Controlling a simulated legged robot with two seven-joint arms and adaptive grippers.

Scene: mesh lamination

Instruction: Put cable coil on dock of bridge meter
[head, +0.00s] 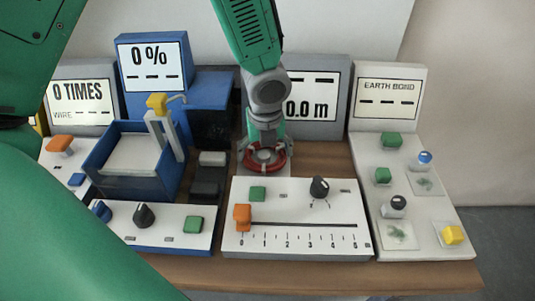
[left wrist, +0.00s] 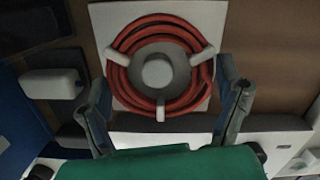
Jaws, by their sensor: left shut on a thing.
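The cable coil (head: 279,160) is red, with a pale grey hub and white prongs across it. In the left wrist view the coil (left wrist: 127,90) lies over a white square plate (left wrist: 97,17), which looks like the dock; I cannot tell whether it touches the plate. My left gripper (head: 265,150) points down onto the coil and is shut on it, with fingers on either side in the left wrist view. It hides part of the coil. The bridge meter seems to be the middle unit, with a slider panel (head: 300,205) and a "0.0 m" screen (head: 312,108). My right gripper is out of view.
A blue unit with an open bin (head: 105,180) and yellow-topped post (head: 157,103) stands close left. Dark blocks (head: 208,175) lie between it and the coil. The earth bond panel (head: 415,190) is at right. Bare wood (head: 325,160) shows right of the coil.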

